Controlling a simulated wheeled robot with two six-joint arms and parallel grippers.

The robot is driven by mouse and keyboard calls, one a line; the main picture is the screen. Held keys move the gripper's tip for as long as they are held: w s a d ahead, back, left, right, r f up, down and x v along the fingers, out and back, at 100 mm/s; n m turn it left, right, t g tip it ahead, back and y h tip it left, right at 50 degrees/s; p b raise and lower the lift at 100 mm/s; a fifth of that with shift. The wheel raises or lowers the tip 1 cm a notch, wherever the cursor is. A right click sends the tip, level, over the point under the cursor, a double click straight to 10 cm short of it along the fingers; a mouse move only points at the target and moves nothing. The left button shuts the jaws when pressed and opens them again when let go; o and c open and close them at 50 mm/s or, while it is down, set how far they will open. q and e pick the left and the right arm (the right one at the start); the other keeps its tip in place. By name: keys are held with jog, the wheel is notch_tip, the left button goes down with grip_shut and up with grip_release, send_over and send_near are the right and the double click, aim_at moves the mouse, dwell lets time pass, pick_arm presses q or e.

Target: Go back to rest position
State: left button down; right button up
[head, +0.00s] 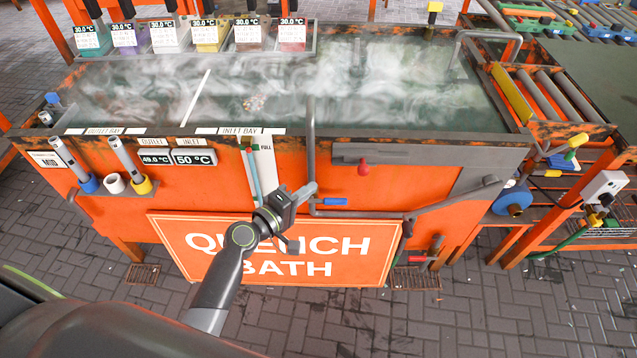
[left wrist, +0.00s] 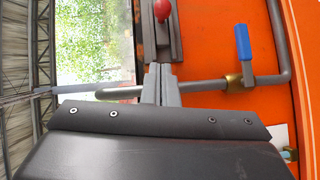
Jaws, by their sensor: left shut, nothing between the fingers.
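My left gripper (head: 308,190) is in front of the orange quench bath tank (head: 400,188), above the white-lettered QUENCH BATH sign (head: 278,248). Its fingers are shut and empty; in the left wrist view the closed fingers (left wrist: 160,84) point toward a red knob (left wrist: 162,10) on a grey plate. The red knob (head: 363,168) is to the right of the gripper in the head view. I cannot tell whether the fingertips touch the nearby grey pipe. My right gripper is not in view.
A blue valve handle (left wrist: 243,42) sits on a grey pipe close to the fingers; it also shows in the head view (head: 335,201). A bent grey lever (head: 455,204) sticks out at the right front. Steam lies over the bath. The paved floor (head: 480,320) in front is clear.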

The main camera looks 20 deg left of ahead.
pick_arm(q)
jog(key=shift+s+a, duration=0.15)
jog(key=shift+s, duration=0.25)
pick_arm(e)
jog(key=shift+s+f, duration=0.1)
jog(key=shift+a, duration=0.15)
pick_arm(q)
jog(key=s+a+f+m+g+y, duration=0.15)
jog(key=s+f, duration=0.25)
jog(key=f, duration=0.5)
jog(key=s+a+f+m+g+y, duration=0.1)
jog(key=s+a+f+g+y, duration=0.2)
jog(key=f, duration=0.6)
jog(key=s+a+f+m+g+y, duration=0.1)
jog(key=s+a+f+g, duration=0.1)
jog(key=s+f, duration=0.5)
jog(key=s+a+f+m+g, duration=0.2)
jog(key=s+f, duration=0.4)
jog(key=s, duration=0.4)
jog(key=s+a+f+m+g+y, duration=0.1)
jog(key=s+f+m+g, duration=0.2)
jog(key=s+f, duration=0.3)
jog(key=s+a+f+m+g+y, duration=0.1)
jog(key=s+f, duration=0.6)
jog(key=s, duration=0.7)
jog(key=shift+s+a+m+g, duration=0.25)
jog(key=shift+a+m+g, duration=0.5)
jog(key=shift+a+m, duration=0.1)
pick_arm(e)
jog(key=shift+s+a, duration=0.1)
